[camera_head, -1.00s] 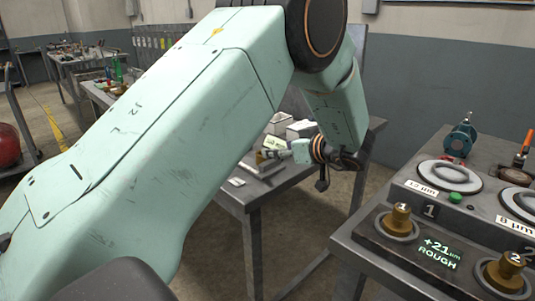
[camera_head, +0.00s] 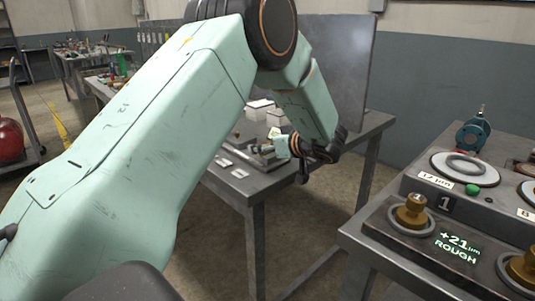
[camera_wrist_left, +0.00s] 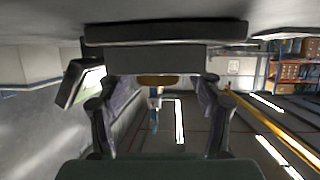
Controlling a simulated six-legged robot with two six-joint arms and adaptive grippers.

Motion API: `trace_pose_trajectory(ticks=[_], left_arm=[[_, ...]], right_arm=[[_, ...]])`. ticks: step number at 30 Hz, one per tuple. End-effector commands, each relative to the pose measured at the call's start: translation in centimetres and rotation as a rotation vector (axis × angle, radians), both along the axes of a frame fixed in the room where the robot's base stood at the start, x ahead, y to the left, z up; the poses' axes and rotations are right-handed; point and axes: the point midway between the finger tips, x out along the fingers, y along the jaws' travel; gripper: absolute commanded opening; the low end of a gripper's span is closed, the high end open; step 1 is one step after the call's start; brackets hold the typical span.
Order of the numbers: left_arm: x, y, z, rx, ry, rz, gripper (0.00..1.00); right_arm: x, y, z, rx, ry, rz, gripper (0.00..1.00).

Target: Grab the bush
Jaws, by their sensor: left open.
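My left gripper (camera_head: 264,150) is at the far table, low over its top among small parts. It points left in the head view and is small there. In the left wrist view its two fingers (camera_wrist_left: 158,108) are spread apart, with nothing clamped between them. A brass-coloured piece (camera_wrist_left: 157,80), which may be the bush, shows between the fingers below a dark block. It is partly hidden, and I cannot tell whether a finger touches it. In the head view I cannot make out the bush at the gripper. My right gripper is not in view.
The far table (camera_head: 257,192) holds white boxes (camera_head: 259,109) and small pale tags (camera_head: 240,173), with an upright grey panel (camera_head: 331,75) behind. A grey console (camera_head: 420,262) with brass knobs (camera_head: 412,211) and a "+21 ROUGH" display stands at right. Floor shows between them.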

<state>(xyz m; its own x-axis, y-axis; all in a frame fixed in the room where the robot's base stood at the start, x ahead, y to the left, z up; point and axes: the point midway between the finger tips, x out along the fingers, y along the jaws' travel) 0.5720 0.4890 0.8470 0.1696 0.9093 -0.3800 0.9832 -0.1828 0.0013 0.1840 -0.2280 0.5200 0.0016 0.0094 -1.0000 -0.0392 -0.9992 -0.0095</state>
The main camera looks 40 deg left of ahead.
Motion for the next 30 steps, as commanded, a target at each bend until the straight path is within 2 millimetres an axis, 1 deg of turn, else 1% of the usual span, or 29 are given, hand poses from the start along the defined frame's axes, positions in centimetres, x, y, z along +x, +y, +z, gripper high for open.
trace_pose_trajectory(ticks=[4, 27, 30], left_arm=[[0.13, 0.01, 0.04, -0.001, 0.0, 0.0, 0.65], [0.11, -0.04, -0.05, -0.002, 0.001, 0.0, 0.0], [0.13, -0.04, -0.01, -0.001, 0.0, 0.0, 0.0]], right_arm=[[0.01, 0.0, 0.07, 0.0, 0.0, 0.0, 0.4], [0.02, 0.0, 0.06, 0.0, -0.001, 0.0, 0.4], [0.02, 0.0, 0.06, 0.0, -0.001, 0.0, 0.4]])
